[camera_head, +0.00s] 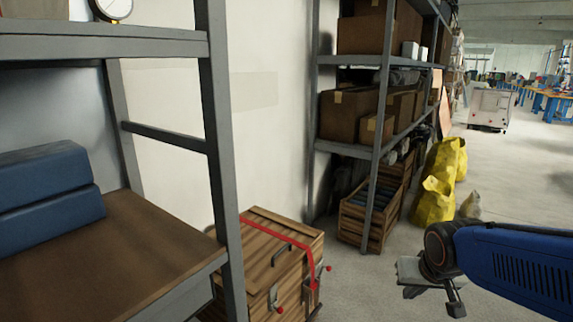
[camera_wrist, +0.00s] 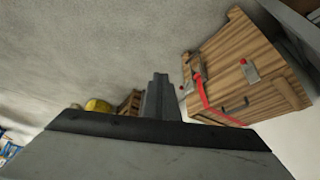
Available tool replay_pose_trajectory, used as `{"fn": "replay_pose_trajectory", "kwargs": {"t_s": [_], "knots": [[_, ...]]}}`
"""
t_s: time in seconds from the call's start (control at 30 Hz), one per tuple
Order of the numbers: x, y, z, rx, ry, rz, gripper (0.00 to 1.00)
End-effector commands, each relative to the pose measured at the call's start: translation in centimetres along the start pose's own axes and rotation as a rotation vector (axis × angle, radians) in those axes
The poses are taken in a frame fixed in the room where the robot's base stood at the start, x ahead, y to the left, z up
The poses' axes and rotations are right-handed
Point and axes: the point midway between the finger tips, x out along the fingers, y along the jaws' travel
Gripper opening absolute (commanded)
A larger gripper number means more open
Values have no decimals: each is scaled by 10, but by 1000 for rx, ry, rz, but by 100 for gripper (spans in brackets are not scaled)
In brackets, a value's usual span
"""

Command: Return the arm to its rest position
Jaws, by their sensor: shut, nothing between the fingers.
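My blue arm (camera_head: 515,265) reaches in from the right edge of the head view, above the floor. Its dark wrist joint and part of the grey end show there; the fingertips are hard to make out in that view. In the wrist view my gripper (camera_wrist: 160,95) shows as grey fingers together at the middle, shut and empty. It points over the bare floor, apart from the wooden chest (camera_head: 275,262). That chest also shows at the right of the wrist view (camera_wrist: 245,75).
A grey shelf with a brown board (camera_head: 130,240) stands close on the left, with blue blocks (camera_head: 45,190) on it. A rack of cardboard boxes (camera_head: 350,115), a wooden crate (camera_head: 352,222) and yellow bags (camera_head: 436,190) stand farther back.

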Motion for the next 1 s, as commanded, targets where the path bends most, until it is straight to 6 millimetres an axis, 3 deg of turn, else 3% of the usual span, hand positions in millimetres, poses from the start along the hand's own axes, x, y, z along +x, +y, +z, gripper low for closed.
{"fn": "replay_pose_trajectory", "kwargs": {"t_s": [0.2,0.43,0.63,1.0], "knots": [[-47,5,41,-57,-16,-12,0],[-83,9,84,-117,-41,-31,0],[-96,10,104,-146,-54,-41,0],[-98,10,107,-150,-56,-42,0]]}}
